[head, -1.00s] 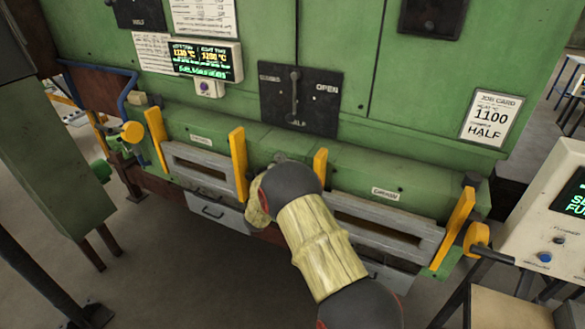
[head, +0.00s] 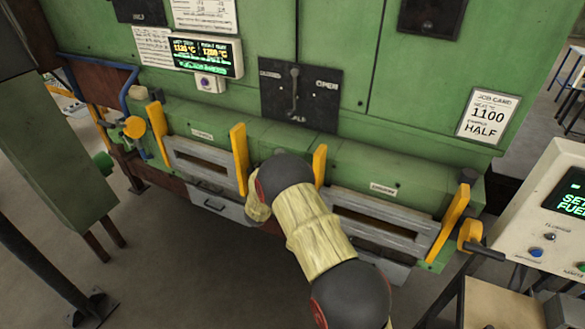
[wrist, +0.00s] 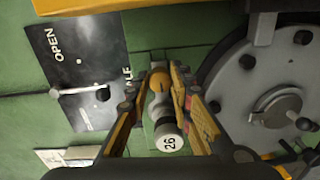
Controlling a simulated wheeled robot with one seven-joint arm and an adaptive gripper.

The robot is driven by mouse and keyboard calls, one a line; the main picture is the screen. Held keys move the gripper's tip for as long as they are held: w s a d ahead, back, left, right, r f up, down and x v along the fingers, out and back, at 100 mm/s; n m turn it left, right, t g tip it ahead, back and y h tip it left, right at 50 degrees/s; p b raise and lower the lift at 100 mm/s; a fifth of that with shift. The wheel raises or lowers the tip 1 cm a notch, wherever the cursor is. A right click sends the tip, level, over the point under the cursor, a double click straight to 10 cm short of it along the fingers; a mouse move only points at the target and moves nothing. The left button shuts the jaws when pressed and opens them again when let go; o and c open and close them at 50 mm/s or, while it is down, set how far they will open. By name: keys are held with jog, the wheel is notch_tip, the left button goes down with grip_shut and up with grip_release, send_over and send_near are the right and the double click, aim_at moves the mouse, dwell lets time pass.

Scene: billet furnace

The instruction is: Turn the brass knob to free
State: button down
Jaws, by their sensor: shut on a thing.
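In the wrist view, my gripper (wrist: 163,82) has its two fingers closed around a small knob-like piece. Its brass-coloured part, the brass knob (wrist: 160,79), shows between the fingertips. A pale round end marked 26 (wrist: 168,138) sits nearer the camera, between the fingers. The fingers hide part of the knob, and I cannot read its turn position. In the head view, my arm covers the gripper and knob, low on the green furnace front.
A black plate (head: 328,112) with a lever and the word OPEN is on the furnace; it also shows in the wrist view (wrist: 88,45). A grey bolted disc (wrist: 238,80) is close right of the fingers. Yellow uprights (head: 239,160) stand beside my arm.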

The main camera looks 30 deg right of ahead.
jog(key=c, duration=1.6)
grip_release()
jog(key=v, duration=1.2)
jog(key=shift+w+a+f, duration=0.1)
jog(key=shift+f, duration=0.05)
